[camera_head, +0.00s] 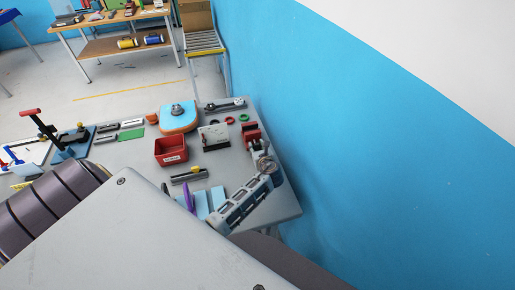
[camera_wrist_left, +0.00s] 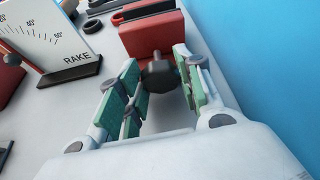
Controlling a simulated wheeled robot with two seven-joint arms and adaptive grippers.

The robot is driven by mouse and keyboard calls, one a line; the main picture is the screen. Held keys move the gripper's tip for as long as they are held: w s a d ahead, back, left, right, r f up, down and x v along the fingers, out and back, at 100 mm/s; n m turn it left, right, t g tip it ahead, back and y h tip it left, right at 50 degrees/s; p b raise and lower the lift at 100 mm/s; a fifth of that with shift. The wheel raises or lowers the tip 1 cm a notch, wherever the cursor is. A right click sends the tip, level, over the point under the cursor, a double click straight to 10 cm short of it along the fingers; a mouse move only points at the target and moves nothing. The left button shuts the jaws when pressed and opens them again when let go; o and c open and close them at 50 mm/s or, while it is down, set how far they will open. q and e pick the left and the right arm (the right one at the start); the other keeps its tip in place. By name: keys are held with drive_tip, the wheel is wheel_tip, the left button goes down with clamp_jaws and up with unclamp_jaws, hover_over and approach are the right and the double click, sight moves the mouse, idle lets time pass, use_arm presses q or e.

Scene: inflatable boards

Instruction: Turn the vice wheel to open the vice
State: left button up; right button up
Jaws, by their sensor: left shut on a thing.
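The red vice (camera_head: 250,130) stands near the right edge of the grey table, close to the blue wall. In the left wrist view its red body (camera_wrist_left: 152,33) is straight ahead, with the dark round vice wheel (camera_wrist_left: 159,76) on its near side. My left gripper (camera_head: 257,148) reaches up to the vice from the near side. In the left wrist view its green-padded fingers (camera_wrist_left: 157,66) lie on both sides of the wheel and are shut on it. The vice jaws are too small or hidden to judge their gap. My right gripper is not in view.
A white rake-angle gauge board (camera_head: 214,136) stands just left of the vice, and a red bin (camera_head: 171,150) is farther left. A black-and-yellow tool (camera_head: 189,175) lies nearer. The blue wall (camera_head: 340,130) runs close along the right side.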

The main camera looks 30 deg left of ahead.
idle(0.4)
use_arm(q)
drive_tip(key=shift+n+t+h+p, duration=0.3)
drive_tip(key=shift+n+h, duration=0.1)
drive_tip(key=shift+n, duration=0.1)
drive_tip(key=shift+s+a+n+t, duration=0.1)
drive_tip(key=shift+n+t, duration=0.2)
drive_tip(key=shift+n, duration=0.3)
drive_tip(key=shift+f+n+t+h+b, duration=0.15)
drive_tip(key=shift+n+t+h+b, duration=0.2)
drive_tip(key=shift+n+b, duration=0.25)
drive_tip(key=shift+o, duration=0.2)
drive_tip(key=shift+s+n+t+b, duration=0.15)
drive_tip(key=shift+n+t+b, duration=0.3)
drive_tip(key=shift+n+b, duration=0.25)
drive_tip(key=shift+h, duration=0.25)
